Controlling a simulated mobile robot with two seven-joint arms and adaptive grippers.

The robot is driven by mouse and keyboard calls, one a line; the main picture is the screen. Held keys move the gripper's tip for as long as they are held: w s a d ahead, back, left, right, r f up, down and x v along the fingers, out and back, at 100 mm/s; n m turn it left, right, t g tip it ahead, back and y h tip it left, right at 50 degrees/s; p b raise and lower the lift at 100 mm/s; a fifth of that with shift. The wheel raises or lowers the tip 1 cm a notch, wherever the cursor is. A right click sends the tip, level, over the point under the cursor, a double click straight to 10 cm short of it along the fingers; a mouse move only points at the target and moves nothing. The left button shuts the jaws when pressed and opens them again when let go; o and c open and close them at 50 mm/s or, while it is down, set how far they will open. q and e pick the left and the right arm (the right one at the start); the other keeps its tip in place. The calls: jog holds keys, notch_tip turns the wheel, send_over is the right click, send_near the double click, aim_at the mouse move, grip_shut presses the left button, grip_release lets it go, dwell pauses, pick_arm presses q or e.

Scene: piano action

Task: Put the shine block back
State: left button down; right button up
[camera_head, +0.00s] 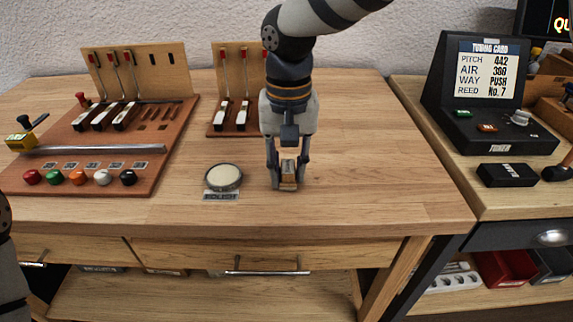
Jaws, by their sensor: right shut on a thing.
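My right gripper (288,183) points straight down over the front middle of the wooden table. It is shut on a small tan block with dark parts, the shine block (288,170), held between its two fingers. The fingers partly hide the block's sides. The block is at or just above the tabletop; I cannot tell whether it touches. Just left of it is a round pale pad in a dark rim (223,177), with a small label plate (221,196) in front. My left gripper is not in view; only part of my left arm shows at the left edge.
A board with keys, levers and coloured knobs (150,180) stands at the left, and a smaller key stand (228,60) behind my right gripper. On the right bench are a tuning card console (490,100) and a black block (507,175). Table right of my gripper (380,160) is clear.

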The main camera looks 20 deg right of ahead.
aim_at(288, 167)
jog(key=shift+f, duration=0.2)
jog(key=o, duration=1)
jog(key=shift+o, duration=0.2)
jog(key=shift+r, duration=0.1)
notch_tip(288, 167, up, 12)
